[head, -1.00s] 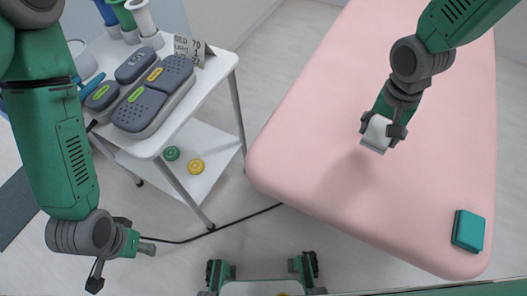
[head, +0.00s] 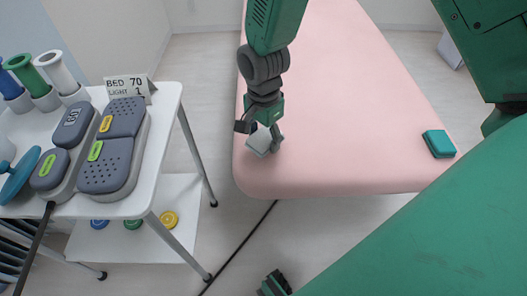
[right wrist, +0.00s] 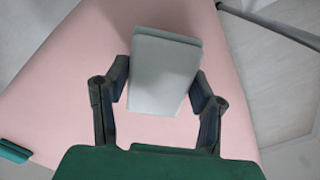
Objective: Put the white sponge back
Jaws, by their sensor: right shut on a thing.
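The white sponge (head: 261,142) is a pale block with a grey-green layer on one side. My right gripper (head: 262,128) is shut on it above the left edge of the pink bed (head: 330,110) in the head view. I cannot tell the gap between the sponge and the bed. In the right wrist view, the sponge (right wrist: 160,75) sits between the two fingers of the gripper (right wrist: 160,90), with the bed behind it.
A teal block (head: 438,143) lies on the bed's right side. A white trolley (head: 165,110) at left carries a grey keypad unit (head: 106,165), a BED/LIGHT sign (head: 128,86) and blue, green and white cylinders. Coloured discs lie on its lower shelf. Floor shows between trolley and bed.

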